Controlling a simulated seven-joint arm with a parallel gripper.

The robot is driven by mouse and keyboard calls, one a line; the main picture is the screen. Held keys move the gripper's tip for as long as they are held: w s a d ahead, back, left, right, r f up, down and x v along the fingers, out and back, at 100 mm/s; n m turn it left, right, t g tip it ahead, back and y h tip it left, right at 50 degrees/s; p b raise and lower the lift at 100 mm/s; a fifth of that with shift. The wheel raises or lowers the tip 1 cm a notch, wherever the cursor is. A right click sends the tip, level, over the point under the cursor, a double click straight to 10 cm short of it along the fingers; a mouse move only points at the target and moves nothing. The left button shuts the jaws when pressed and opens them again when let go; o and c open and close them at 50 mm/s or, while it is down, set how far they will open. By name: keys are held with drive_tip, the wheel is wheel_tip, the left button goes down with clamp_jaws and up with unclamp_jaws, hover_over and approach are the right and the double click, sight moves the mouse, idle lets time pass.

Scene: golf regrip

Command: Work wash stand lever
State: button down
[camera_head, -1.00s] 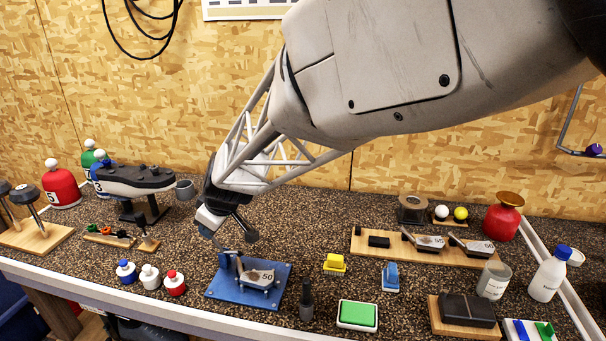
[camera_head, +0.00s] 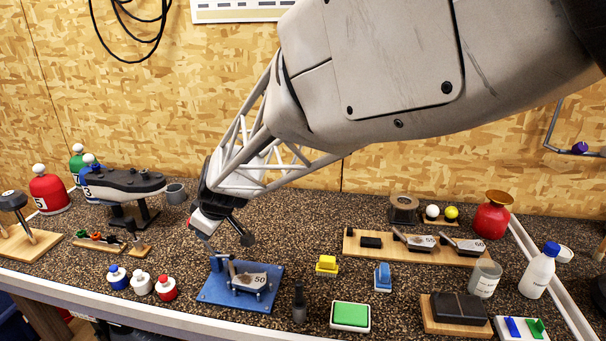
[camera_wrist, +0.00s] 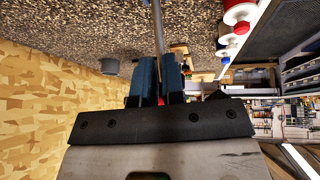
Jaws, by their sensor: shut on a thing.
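The blue wash stand (camera_head: 212,292) stands near the bench's front edge in the head view and cradles a grey wedge head marked 50 (camera_head: 257,281). A thin grey lever rod (camera_wrist: 157,25) runs between my blue fingertips in the wrist view.
Blue, white and red bottles (camera_head: 141,284) stand left of the stand. A shoe on a stand (camera_head: 123,184) rises behind left.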

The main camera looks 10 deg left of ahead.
drive_tip(key=shift+w+r, duration=0.4)
drive_tip(key=shift+r, duration=0.2)
drive_tip(key=c, duration=1.5)
unclamp_jaws()
drive_tip(key=o, duration=0.7)
drive_tip(key=shift+s+f, duration=0.15)
drive_tip(key=shift+f, duration=0.2)
drive_tip(key=shift+s, duration=0.1)
drive_tip(key=shift+v, duration=3.85)
